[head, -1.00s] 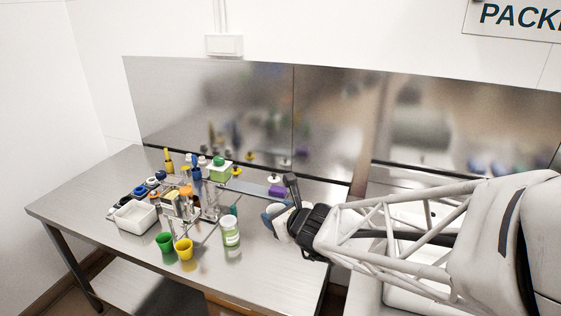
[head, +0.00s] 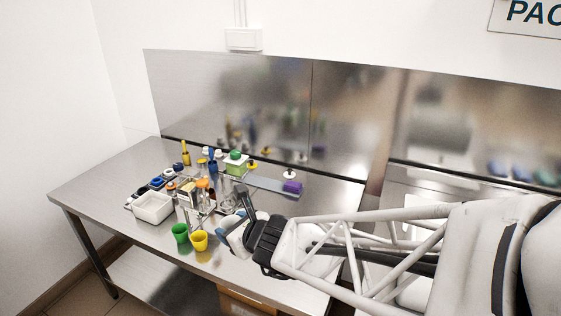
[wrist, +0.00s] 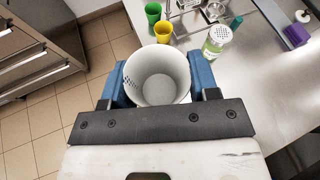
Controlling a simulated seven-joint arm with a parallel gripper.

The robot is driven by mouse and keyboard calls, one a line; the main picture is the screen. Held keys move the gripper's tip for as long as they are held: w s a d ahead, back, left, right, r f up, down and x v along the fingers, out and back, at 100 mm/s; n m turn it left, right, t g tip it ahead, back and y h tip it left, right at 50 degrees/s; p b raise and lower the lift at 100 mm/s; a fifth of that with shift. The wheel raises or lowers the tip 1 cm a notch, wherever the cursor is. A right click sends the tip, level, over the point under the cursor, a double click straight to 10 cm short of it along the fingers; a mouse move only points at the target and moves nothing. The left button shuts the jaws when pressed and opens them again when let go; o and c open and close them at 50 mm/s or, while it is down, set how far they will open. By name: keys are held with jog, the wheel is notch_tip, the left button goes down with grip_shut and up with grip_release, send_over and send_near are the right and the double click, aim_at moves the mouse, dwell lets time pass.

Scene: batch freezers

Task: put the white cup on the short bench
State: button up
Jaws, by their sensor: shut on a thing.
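The white cup (wrist: 158,76) is between the blue fingers of my gripper (wrist: 158,82) in the wrist view. Its open mouth faces the camera, and its inside looks empty. I cannot tell for sure that this is the short bench. In the wrist view the held cup overlaps the bench's edge, with floor to its left. Its height above the top is unclear.
A yellow cup (head: 199,240) and a green cup (head: 180,233) stand near the front edge. A white tub (head: 153,208) and several bottles crowd behind them. A green-labelled jar (wrist: 216,40) is close on the right in the wrist view. Bare steel (wrist: 255,85) lies right of it.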

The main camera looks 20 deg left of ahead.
jog(key=shift+s+a, duration=0.2)
jog(key=shift+s, duration=0.1)
notch_tip(320, 180, down, 17)
jog(key=shift+r, duration=0.15)
dwell(0.3)
send_over(221, 255)
jog(key=shift+w+f, duration=0.15)
jog(key=shift+f, duration=0.6)
dwell(0.3)
jog(key=shift+f, duration=0.15)
jog(key=shift+f, duration=1.6)
jog(key=shift+f, duration=0.15)
